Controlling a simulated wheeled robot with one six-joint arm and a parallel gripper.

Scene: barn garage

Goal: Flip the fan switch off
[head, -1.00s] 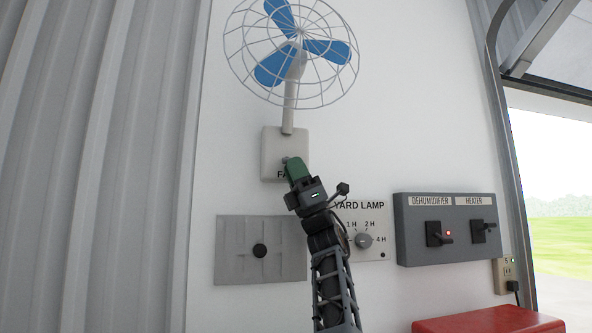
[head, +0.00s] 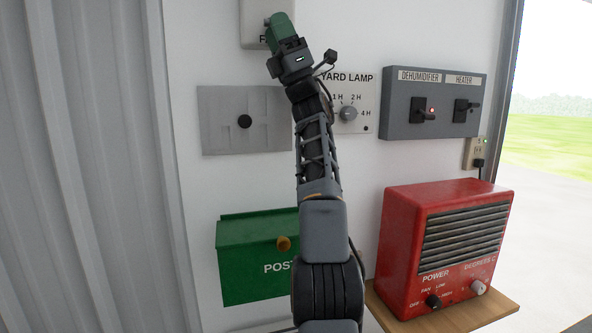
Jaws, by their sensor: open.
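The fan's switch box (head: 252,12), a pale grey plate with a partly covered label starting "F", is cut off by the top edge of the head view. My gripper (head: 277,20), with green fingers, reaches up in front of the box and hides most of its lower right part. The switch is largely hidden behind the fingers, and I cannot tell whether they touch it. My gripper is open. The fan itself is out of view now.
Right of my arm are the yard lamp dial (head: 348,113) and a grey dehumidifier and heater switch panel (head: 395,128). Below are a green post box (head: 235,262) and a red heater (head: 400,240) on a wooden shelf (head: 500,303).

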